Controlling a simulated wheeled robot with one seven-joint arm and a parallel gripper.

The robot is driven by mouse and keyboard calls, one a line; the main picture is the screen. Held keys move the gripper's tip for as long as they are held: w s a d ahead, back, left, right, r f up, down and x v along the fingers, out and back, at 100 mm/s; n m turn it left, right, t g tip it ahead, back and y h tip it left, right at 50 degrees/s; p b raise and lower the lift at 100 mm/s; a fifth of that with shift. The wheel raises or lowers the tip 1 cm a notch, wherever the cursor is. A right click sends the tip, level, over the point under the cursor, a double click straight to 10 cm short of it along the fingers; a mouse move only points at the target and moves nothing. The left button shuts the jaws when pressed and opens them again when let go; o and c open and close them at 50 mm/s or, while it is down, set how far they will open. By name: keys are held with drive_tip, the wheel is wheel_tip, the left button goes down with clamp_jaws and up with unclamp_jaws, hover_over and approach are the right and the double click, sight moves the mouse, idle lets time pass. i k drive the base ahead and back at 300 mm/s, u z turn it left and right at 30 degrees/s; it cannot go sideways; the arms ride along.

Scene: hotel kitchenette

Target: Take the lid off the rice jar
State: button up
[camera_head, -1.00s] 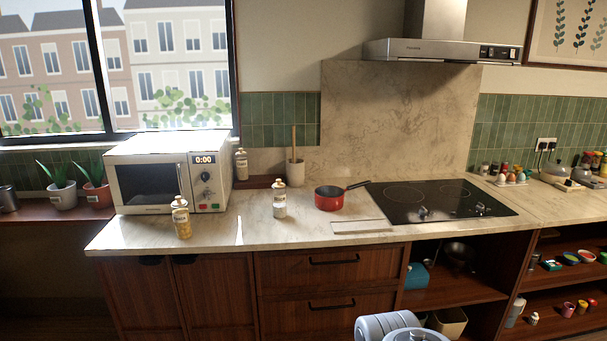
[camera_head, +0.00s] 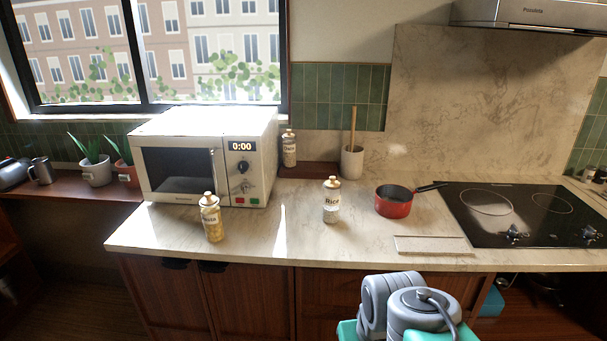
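The rice jar (camera_head: 332,205) stands upright on the counter, left of the red saucepan. It is a pale jar with a "Rice" label, and its lid (camera_head: 332,183) with a small knob is on top. My arm shows at the bottom of the head view, below the counter's front edge. My gripper's fingers are not in view. Nothing touches the jar.
A similar jar of yellowish contents (camera_head: 212,219) stands left, before the microwave (camera_head: 205,158). Another jar (camera_head: 289,149) stands behind. The red saucepan (camera_head: 394,205), utensil pot (camera_head: 352,162), hob (camera_head: 515,213) and pale board (camera_head: 433,245) lie right. Counter before the rice jar (camera_head: 320,247) is clear.

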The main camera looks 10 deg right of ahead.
sight(332, 183)
drive_tip(key=u, duration=0.7)
drive_tip(key=i, duration=0.85)
drive_tip(key=u, duration=0.8)
